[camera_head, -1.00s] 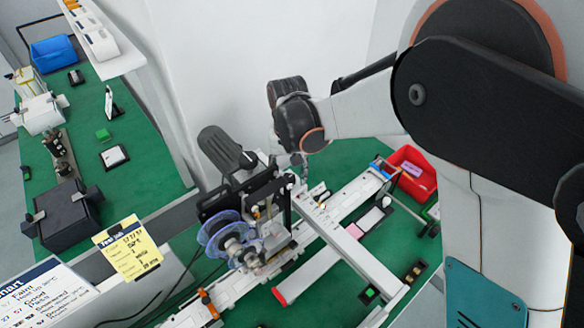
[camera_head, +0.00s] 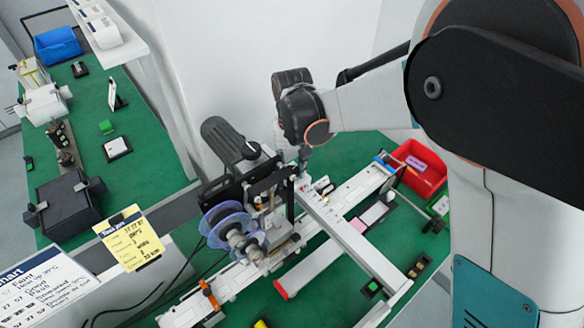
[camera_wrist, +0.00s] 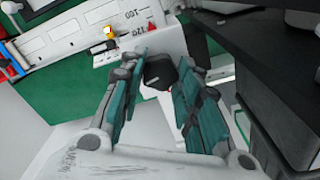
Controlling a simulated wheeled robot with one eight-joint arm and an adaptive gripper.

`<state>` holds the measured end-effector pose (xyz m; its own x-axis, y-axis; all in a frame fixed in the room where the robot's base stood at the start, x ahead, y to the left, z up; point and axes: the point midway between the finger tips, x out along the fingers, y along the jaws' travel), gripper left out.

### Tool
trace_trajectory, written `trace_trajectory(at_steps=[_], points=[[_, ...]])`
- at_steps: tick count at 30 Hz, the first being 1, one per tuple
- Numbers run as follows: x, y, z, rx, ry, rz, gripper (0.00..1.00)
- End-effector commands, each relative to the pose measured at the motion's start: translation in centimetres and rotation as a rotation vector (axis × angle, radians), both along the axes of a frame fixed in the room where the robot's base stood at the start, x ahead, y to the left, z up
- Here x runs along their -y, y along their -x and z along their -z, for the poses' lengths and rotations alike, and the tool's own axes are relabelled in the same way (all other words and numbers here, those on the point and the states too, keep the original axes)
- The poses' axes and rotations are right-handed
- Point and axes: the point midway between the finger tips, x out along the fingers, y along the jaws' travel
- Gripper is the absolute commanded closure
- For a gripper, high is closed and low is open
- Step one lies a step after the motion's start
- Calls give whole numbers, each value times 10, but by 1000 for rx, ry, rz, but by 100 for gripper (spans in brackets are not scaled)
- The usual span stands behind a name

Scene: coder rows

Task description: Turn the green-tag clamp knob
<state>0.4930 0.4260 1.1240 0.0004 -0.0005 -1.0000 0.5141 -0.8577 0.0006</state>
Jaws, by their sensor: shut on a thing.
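In the wrist view, a dark rounded knob (camera_wrist: 159,73) sits between the teal fingers of my gripper (camera_wrist: 163,60), which is shut on it. No green tag shows on this knob, so I cannot tell its tag. In the head view, my gripper (camera_head: 303,166) points down at the upper end of the white cross rail (camera_head: 345,238), beside the black clamp assembly (camera_head: 265,190). The knob is too small or hidden there to make out.
A clear blue-rimmed reel (camera_head: 226,222) and a dark motor (camera_head: 226,140) stand left of my gripper. A red bin (camera_head: 424,183) is at the right. A black block with a green square (camera_head: 372,288) lies near the rail's lower end. A dark box (camera_wrist: 275,110) is close in the wrist view.

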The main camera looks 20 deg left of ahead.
Motion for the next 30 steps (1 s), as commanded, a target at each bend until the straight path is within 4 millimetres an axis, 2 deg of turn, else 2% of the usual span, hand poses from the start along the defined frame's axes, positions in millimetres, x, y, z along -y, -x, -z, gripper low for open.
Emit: trace_trajectory(at_steps=[11, 12, 14, 20, 23, 30], points=[[0, 0, 0, 0, 0, -53, 94], [0, 0, 0, 0, 0, -53, 63], [0, 0, 0, 0, 0, -53, 50], [0, 0, -1, 1, 0, -53, 50], [-1, 0, -8, 1, 0, -52, 50], [0, 0, -50, 1, 0, -50, 48]])
